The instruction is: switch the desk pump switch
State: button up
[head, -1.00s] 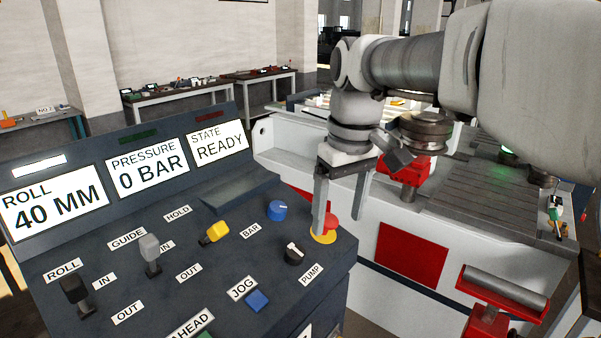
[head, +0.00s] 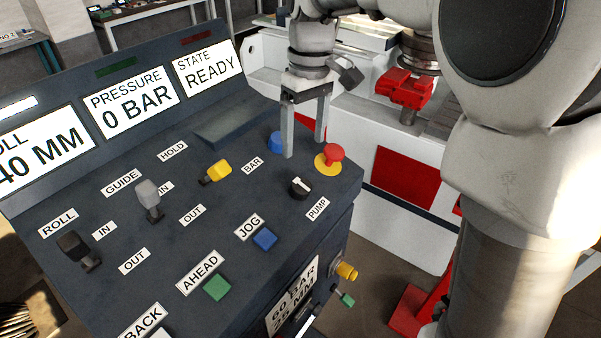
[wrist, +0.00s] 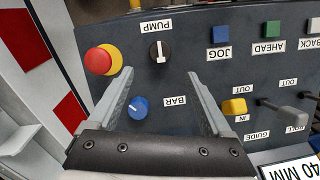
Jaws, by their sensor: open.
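The pump switch (head: 300,187) is a black rotary knob with a white pointer, on the dark sloped desk panel beside its PUMP label (head: 317,208). It also shows in the wrist view (wrist: 160,51), upside down, beyond my fingertips and roughly between their lines. My gripper (head: 304,148) is open and empty, fingers pointing down above the panel, behind the pump switch in the head view. In the wrist view my gripper (wrist: 160,85) has its fingers spread on either side, with the blue BAR knob (wrist: 138,107) between them. Nothing hides the pump switch.
A red mushroom button on a yellow base (head: 331,156) stands close to my right finger. A yellow lever (head: 215,171), a grey lever (head: 148,198) and the blue JOG button (head: 264,239) are also on the panel. Displays line its back edge.

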aim_at(303, 184)
jog(key=f, duration=1.1)
jog(key=shift+s+a+f, duration=0.15)
jog(key=shift+s+a, duration=0.05)
jog(key=shift+a, duration=0.1)
grip_shut()
jog(key=shift+m, duration=0.3)
jog(key=m+y+p, duration=0.1)
jog(key=m, duration=0.4)
jog(key=shift+w+d+g, duration=0.1)
jog(key=shift+d+g, duration=0.05)
jog(key=shift+g, duration=0.15)
jog(key=m+y, duration=0.1)
jog(key=m, duration=0.2)
jog(key=m+y, duration=0.1)
jog(key=m, duration=0.2)
jog(key=shift+d, duration=0.1)
